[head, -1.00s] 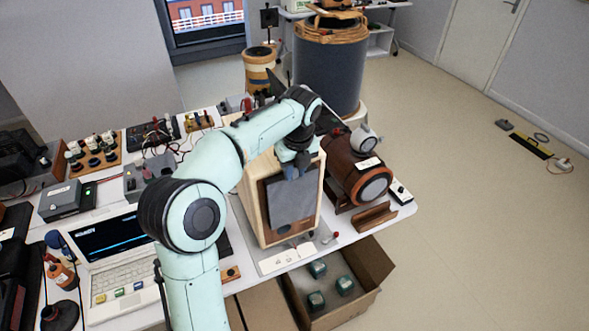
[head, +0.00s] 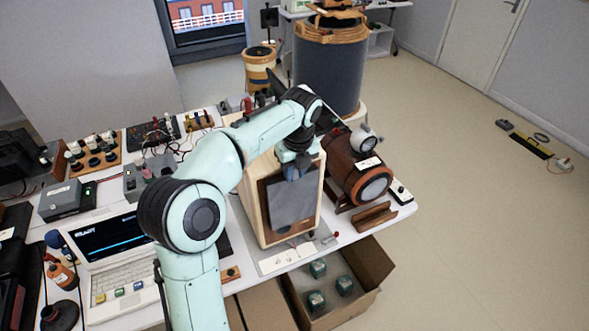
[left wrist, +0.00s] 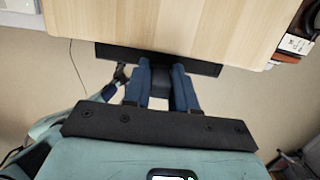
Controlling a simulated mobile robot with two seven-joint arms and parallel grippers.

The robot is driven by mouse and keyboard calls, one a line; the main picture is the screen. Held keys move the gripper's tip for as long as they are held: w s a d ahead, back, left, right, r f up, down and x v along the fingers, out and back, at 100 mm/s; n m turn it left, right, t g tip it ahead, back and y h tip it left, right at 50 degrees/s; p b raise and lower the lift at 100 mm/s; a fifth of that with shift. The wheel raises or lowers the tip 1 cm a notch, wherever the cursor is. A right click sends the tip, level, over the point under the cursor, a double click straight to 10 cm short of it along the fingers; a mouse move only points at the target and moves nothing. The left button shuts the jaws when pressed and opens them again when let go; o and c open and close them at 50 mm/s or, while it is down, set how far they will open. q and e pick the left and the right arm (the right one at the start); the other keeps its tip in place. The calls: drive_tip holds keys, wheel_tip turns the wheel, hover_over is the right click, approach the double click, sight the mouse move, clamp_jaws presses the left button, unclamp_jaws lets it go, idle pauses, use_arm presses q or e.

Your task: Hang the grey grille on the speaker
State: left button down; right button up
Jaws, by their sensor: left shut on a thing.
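The speaker (head: 256,215) is a light wooden box with a darker brown front, standing at the table's front edge. Its pale top also shows in the left wrist view (left wrist: 170,25). The grey grille (head: 292,202) hangs upright at the speaker's front, covering much of it; I cannot tell whether it touches. My left gripper (head: 294,172) is shut on the grille's top edge. In the left wrist view, its blue fingers (left wrist: 168,88) hold the dark grille edge (left wrist: 112,52) along the speaker's front edge. My right gripper is not in view.
A brown wooden cylinder device (head: 357,170) stands close right of the speaker. A laptop (head: 105,255) and electrical boxes are at left. An open cardboard box (head: 372,292) with several green-topped blocks sits below the table edge. Floor at right is mostly clear.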

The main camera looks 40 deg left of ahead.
use_arm(q)
drive_tip(key=shift+f, duration=0.5)
idle(0.4)
drive_tip(key=c, duration=0.8)
unclamp_jaws()
drive_tip(key=shift+r, duration=0.1)
drive_tip(key=r, duration=0.4)
drive_tip(key=d+r, duration=0.1)
drive_tip(key=r, duration=0.3)
drive_tip(key=s+d+r, duration=0.1)
drive_tip(key=r, duration=0.4)
